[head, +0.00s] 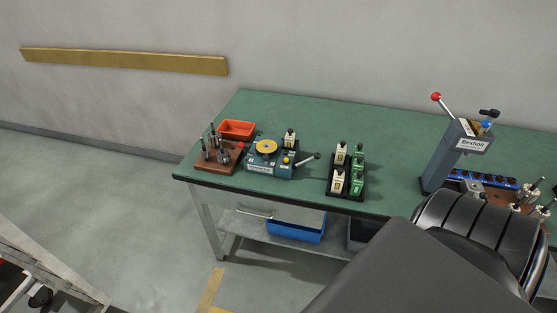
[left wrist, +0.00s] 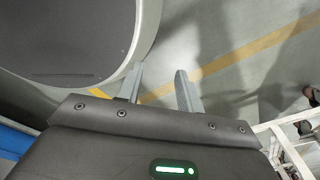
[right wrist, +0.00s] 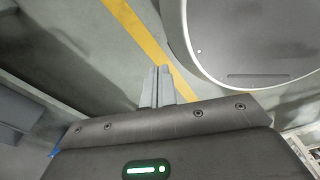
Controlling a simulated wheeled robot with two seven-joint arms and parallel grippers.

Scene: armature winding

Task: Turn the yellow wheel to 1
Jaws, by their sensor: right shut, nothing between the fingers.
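The yellow wheel (head: 266,147) is a round disc on top of a blue-grey machine (head: 270,165) near the left end of the green table. Its number marks are too small to read. In the left wrist view my left gripper (left wrist: 158,78) is open and empty, its two fingers apart above the floor. In the right wrist view my right gripper (right wrist: 159,70) is shut with nothing in it, also above the floor. Neither gripper shows in the head view. Both are away from the wheel.
The green table (head: 300,110) also holds an orange bin (head: 237,129), a brown tool block (head: 214,163), a black rack (head: 345,193) with white and green pieces, and a grey lever press (head: 455,155). A blue bin (head: 295,231) is below.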

